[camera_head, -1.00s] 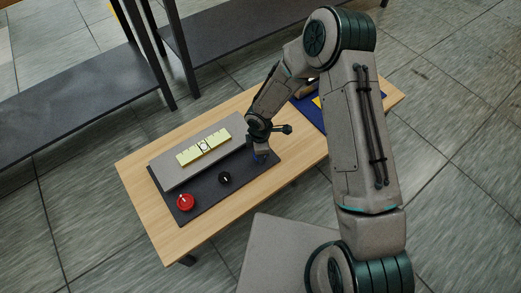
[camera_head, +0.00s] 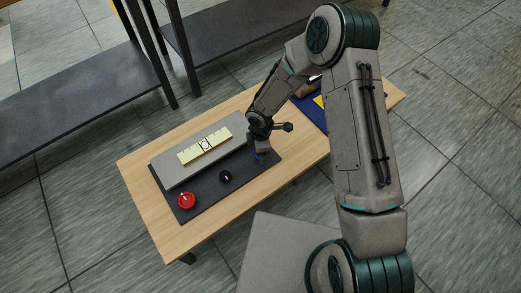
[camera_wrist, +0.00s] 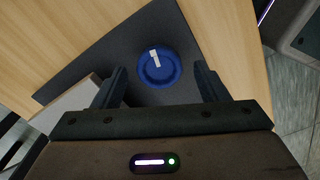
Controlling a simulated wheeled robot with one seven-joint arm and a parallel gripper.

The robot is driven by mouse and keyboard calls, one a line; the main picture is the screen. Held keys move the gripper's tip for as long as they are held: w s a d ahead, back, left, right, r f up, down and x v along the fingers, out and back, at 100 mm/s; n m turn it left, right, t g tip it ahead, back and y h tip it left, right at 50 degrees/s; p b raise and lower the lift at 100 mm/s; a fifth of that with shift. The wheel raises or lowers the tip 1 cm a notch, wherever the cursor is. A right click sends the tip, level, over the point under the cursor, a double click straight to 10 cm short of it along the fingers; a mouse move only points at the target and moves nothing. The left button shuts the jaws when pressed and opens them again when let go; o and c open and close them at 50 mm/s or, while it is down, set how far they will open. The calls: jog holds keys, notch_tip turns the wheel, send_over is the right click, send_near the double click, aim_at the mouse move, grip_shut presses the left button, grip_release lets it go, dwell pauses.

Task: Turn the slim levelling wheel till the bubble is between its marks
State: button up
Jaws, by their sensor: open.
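A pale yellow-green level strip (camera_head: 190,155) with a small vial (camera_head: 205,145) at its middle lies on a grey block (camera_head: 170,178). The bubble is too small to place against its marks. Three wheels stand on the dark panel: a red one (camera_head: 187,201), a black one (camera_head: 226,177) and a blue one (camera_wrist: 158,78). Which is slimmest I cannot tell. In the wrist view, the blue wheel has a white mark and lies between my open fingers. My gripper (camera_wrist: 160,69) is above it, with visible gaps on both sides; the head view mostly hides this wheel.
The dark panel (camera_head: 205,204) rests on a wooden table (camera_head: 142,200). A blue mat (camera_head: 312,113) with objects lies at the table's right, partly behind my arm. Dark shelves (camera_head: 85,105) stand behind. The table's left front corner is clear.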

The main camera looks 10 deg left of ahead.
notch_tip(320, 180, up, 13)
jog(key=p, duration=0.4)
dwell(0.4)
